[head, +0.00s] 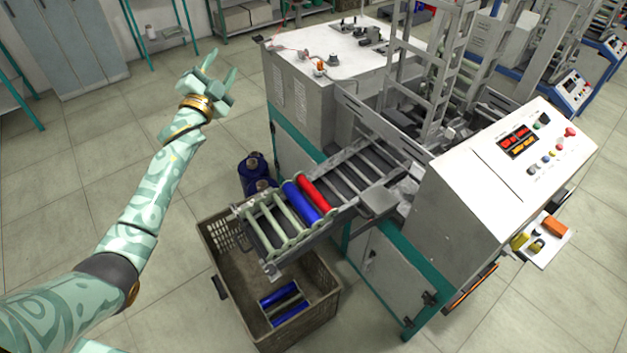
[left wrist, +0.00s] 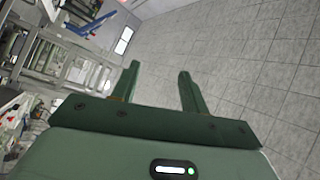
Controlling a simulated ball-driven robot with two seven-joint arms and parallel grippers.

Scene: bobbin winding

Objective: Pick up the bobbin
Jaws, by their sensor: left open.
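A red bobbin (head: 313,194) and a blue bobbin (head: 300,201) lie side by side on the sloping outfeed rack (head: 272,268) of the winding machine. More blue bobbins (head: 280,294) lie in the crate (head: 320,310) below the rack. My left gripper (head: 220,72) is raised over the floor, up and left of the rack and well apart from the bobbins. Its fingers are spread and empty, which also shows in the left wrist view (left wrist: 158,72). No bobbin can be made out in the left wrist view. My right gripper is not in view.
The winding machine (head: 480,210) with its control panel (head: 532,145) fills the middle and right. Dark blue cylinders (head: 251,172) stand on the floor beside it. Grey cabinets (head: 68,45) and shelves stand at the back. The tiled floor at left is clear.

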